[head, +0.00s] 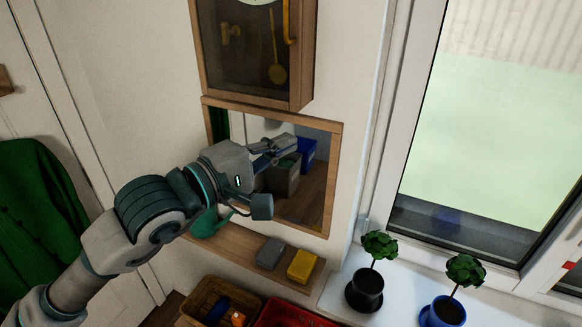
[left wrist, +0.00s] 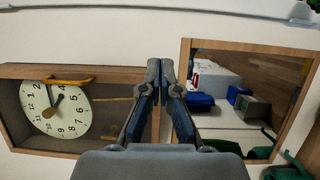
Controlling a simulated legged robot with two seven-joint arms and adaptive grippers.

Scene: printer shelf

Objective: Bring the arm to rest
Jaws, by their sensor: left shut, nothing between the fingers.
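My left arm (head: 150,215) comes in from the left of the head view, raised in front of the wall. My left gripper (head: 284,143) is shut and empty, in front of the wood-framed mirror (head: 334,170). In the left wrist view the gripper's fingertips (left wrist: 160,72) meet, with nothing between them. There the clock case (left wrist: 110,130) is on the left and the mirror (left wrist: 290,140) on the right. My right gripper is in neither view.
A wooden shelf (head: 232,252) below the mirror bears a green watering can (head: 208,225), a grey block (head: 270,253) and a yellow block (head: 302,266). Below are a wicker basket (head: 205,297) and a red crate (head: 290,315). Potted plants (head: 365,288) stand on the windowsill at right.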

